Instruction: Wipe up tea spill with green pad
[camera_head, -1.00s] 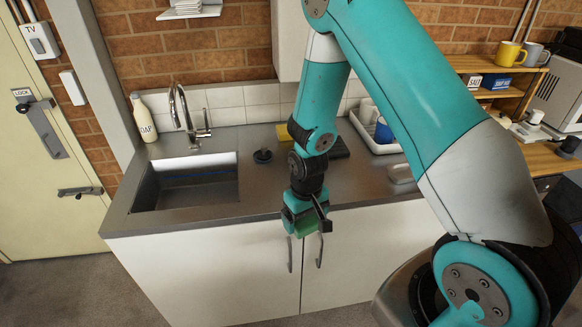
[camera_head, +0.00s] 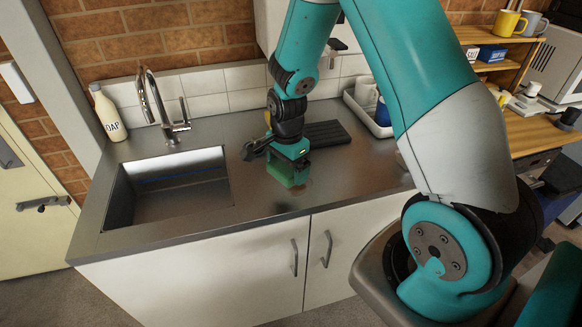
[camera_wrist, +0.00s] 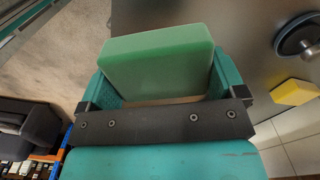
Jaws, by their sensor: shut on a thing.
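My gripper (camera_head: 288,160) is shut on the green pad (camera_head: 287,175), with the pad below the jaws over the steel worktop in front of the black ribbed mat. The wrist view shows the pad (camera_wrist: 158,60) held between both fingers (camera_wrist: 160,88). I cannot tell whether the pad touches the worktop. A faint brownish patch that may be the tea spill (camera_head: 303,196) shows on the worktop beside the pad; its extent is unclear and partly hidden by the pad and gripper.
The sink (camera_head: 175,190) with its tap (camera_head: 160,105) lies to the left, beside a soap bottle (camera_head: 107,115). The black mat (camera_head: 325,134) and a white rack (camera_head: 368,115) are behind and right. A yellow sponge (camera_wrist: 295,92) and a dark round plug (camera_wrist: 298,36) show in the wrist view.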

